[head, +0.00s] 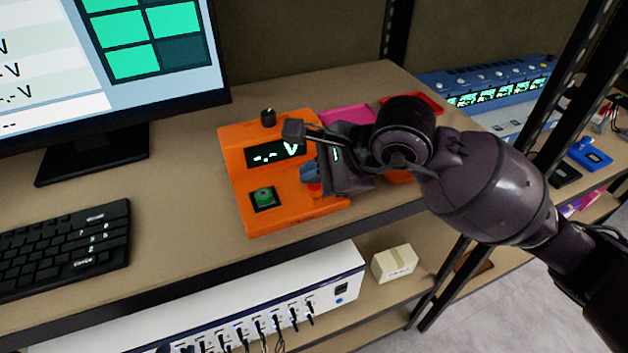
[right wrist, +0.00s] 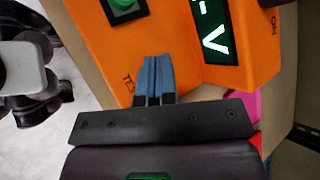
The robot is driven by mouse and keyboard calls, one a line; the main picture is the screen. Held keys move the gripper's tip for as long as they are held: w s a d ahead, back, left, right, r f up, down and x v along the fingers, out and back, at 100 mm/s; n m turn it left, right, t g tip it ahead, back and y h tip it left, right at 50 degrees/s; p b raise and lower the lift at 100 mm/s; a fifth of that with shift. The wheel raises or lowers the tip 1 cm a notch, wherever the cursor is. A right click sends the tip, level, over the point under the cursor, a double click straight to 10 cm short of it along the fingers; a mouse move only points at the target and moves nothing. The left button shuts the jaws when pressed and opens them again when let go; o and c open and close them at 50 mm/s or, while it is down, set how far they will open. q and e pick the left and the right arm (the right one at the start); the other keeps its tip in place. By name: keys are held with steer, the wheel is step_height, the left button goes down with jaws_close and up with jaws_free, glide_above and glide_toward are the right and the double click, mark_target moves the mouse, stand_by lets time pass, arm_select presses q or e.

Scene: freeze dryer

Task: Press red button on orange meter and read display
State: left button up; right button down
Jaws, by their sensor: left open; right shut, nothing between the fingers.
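The orange meter (head: 241,168) stands on the shelf top, with a black knob, a dark display (head: 266,153) and a green button (head: 263,197). The display shows dashes and a "V"; part of it is behind my wrist. My right gripper (head: 309,175) is shut and empty, its blue fingertips over the meter's right side. A bit of the red button (head: 314,187) shows beside the fingertips. In the right wrist view the closed fingers (right wrist: 158,60) point at the orange face beside a partly covered label and hide the red button; contact cannot be told. My left gripper is not in view.
A monitor (head: 110,121) and a black keyboard (head: 66,247) are to the left. A pink tray (head: 347,115) and a red tray (head: 426,101) lie behind my right wrist. A blue device (head: 466,79) is at the back right. A small box (head: 394,264) sits on the lower shelf.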

mark_target(314, 187)
arm_select(q)
steer(key=shift+w+r, duration=0.2)
steer(key=shift+w, duration=0.15)
arm_select(e)
steer(key=shift+f, duration=0.15)
arm_select(q)
steer(key=shift+w+d, duration=0.1)
steer(key=shift+r, duration=0.15)
arm_select(e)
steer(key=shift+r, duration=0.6)
steer(key=shift+r+p, duration=1.25)
steer(key=shift+r, duration=0.95)
steer(key=shift+r+p, duration=0.35)
steer(key=shift+r, duration=0.45)
arm_select(q)
step_height(314, 187, up, 3)
steer(key=shift+r+t, duration=0.2)
steer(key=shift+t, duration=0.1)
